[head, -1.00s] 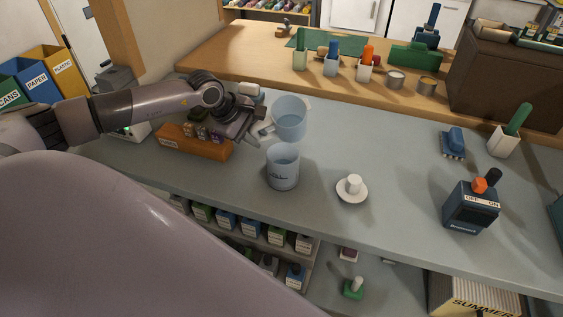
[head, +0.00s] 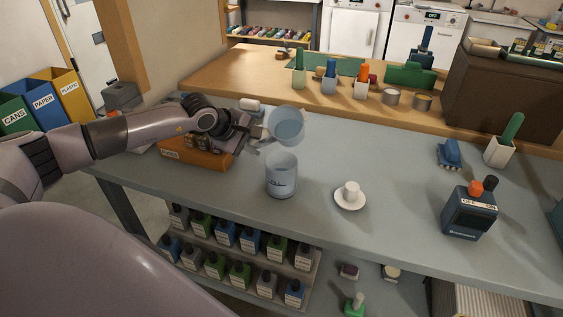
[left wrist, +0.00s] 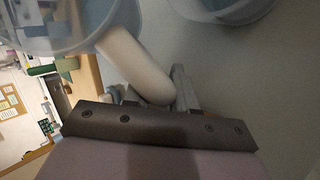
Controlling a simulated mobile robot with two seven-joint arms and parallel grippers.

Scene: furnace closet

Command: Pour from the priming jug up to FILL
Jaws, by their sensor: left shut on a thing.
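The priming jug (head: 286,123) is a clear bluish jug held above the grey bench, tilted slightly. My left gripper (head: 262,139) is shut on its handle, on the jug's left side. In the left wrist view the jug (left wrist: 70,28) fills the upper left, and its pale handle (left wrist: 133,62) runs down between the fingers. A clear cylindrical vessel (head: 281,178) with a small dark mark stands upright on the bench, just below and in front of the jug. The mark's wording is too small to read. I cannot tell the liquid levels. My right gripper is not in view.
A white cup-like piece on a round base (head: 350,194) stands right of the vessel. A dark blue switch box (head: 470,212) stands at the right. The bench (head: 390,160) between is mostly clear.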

